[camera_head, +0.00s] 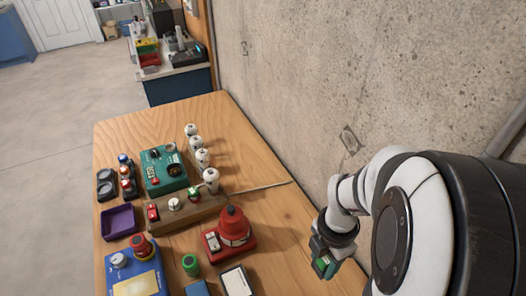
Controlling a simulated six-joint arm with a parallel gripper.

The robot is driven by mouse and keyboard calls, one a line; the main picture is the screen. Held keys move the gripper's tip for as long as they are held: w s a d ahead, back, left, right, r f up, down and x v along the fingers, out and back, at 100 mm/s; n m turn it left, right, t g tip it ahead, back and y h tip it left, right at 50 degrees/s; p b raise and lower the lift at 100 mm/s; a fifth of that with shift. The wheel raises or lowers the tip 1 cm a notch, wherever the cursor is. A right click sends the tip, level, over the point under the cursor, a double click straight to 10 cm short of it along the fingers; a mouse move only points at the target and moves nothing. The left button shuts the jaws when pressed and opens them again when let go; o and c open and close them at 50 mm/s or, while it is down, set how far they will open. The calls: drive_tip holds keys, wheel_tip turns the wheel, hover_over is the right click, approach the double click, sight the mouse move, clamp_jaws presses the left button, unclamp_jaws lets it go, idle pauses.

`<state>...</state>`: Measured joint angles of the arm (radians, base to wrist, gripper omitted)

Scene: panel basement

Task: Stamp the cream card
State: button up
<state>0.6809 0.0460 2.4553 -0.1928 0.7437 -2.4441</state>
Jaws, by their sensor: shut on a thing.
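A cream-yellow rectangle (136,285), probably the cream card, lies on a blue base (150,267) at the bottom left of the head view; the bottom edge cuts it off. My gripper (322,268) is at the table's right side, shut on a small green thing (322,264) that is mostly hidden by the jaws. I cannot tell whether this thing is a stamp. The gripper is well to the right of the cream rectangle. A white pad with a dark frame (237,282) lies between them, cut off at the bottom.
A red domed device (232,228), a green-topped piece (190,265) and a blue block (197,288) stand between gripper and blue base. Behind are a wooden block (190,214), teal box (163,171), several white knobs (202,158) and a purple tray (119,222). A concrete wall (320,80) bounds the right.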

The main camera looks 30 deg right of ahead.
drive_tip(key=shift+c, duration=1.1)
drive_tip(key=o, duration=0.5)
drive_tip(key=c, duration=0.4)
drive_tip(key=w+a+f+n, duration=0.1)
drive_tip(key=w+a+n, duration=0.35)
drive_tip(key=a, duration=0.45)
drive_tip(key=w+a+f+n, duration=0.1)
drive_tip(key=w+a+n, duration=0.35)
drive_tip(key=a, duration=0.35)
drive_tip(key=shift+s+f, duration=0.2)
drive_tip(key=shift+f, duration=1.15)
drive_tip(key=shift+s+f, duration=0.2)
drive_tip(key=shift+f, duration=1.1)
